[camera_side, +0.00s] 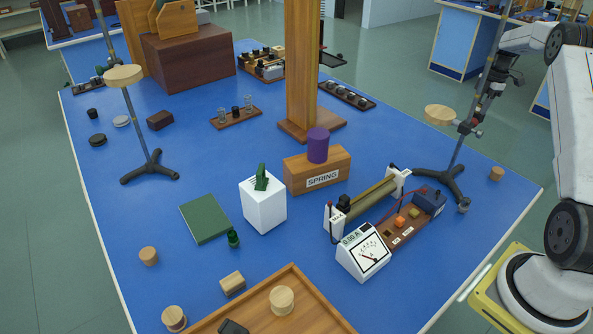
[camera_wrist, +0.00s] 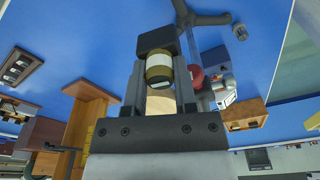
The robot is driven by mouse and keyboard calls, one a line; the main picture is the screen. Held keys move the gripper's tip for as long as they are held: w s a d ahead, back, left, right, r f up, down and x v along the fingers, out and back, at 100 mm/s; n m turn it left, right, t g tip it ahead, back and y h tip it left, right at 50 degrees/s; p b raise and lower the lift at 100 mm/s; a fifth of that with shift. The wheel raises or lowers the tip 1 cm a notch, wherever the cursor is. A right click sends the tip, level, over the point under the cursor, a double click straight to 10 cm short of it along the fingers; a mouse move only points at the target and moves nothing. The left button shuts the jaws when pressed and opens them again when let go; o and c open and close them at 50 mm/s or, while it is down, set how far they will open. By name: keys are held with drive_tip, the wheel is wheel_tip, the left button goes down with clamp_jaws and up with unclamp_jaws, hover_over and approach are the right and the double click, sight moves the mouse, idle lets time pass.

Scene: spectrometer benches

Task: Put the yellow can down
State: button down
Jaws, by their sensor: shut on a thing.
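The yellow can (camera_wrist: 158,69) shows in the wrist view as a small olive-yellow cylinder with a pale band. It sits between the dark fingers of my gripper (camera_wrist: 158,58), which is shut on it. A tan surface (camera_wrist: 160,106) shows between the fingers just below the can; I cannot tell what it belongs to. In the side view my arm reaches in at the upper right, and I cannot make out the can there.
The blue bench (camera_side: 120,230) carries a purple cylinder (camera_side: 318,145) on the SPRING block (camera_side: 318,171), a white box (camera_side: 263,204), a meter (camera_side: 363,254) and a wooden tray (camera_side: 325,303). Stands with round wooden tops (camera_side: 124,75) rise left and right. Bench between the left stand and green pad (camera_side: 205,217) is clear.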

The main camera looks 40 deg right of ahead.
drive_tip(key=shift+s+f, duration=0.1)
drive_tip(key=shift+s+a+f+m, duration=0.2)
drive_tip(key=shift+s+f+m, duration=0.35)
drive_tip(key=shift+s, duration=0.1)
drive_tip(key=s+a+f+m, duration=0.7)
drive_tip(key=s+a, duration=0.2)
drive_tip(key=s, duration=0.1)
drive_tip(key=w+a+n, duration=0.1)
drive_tip(key=w+a, duration=0.1)
drive_tip(key=a, duration=0.3)
drive_tip(key=w+a+n, duration=0.2)
drive_tip(key=w+a, duration=0.1)
drive_tip(key=a, duration=0.2)
drive_tip(key=w+a+r+n, duration=0.1)
drive_tip(key=w+a+n, duration=0.1)
drive_tip(key=w+a, duration=0.1)
drive_tip(key=shift+a, duration=0.9)
drive_tip(key=a+r+n+g, duration=0.15)
drive_tip(key=a+n, duration=1.05)
drive_tip(key=a, duration=1.3)
drive_tip(key=s+a+r+n, duration=0.1)
drive_tip(key=s+a+n, duration=0.5)
drive_tip(key=a, duration=0.4)
drive_tip(key=shift+a, duration=0.3)
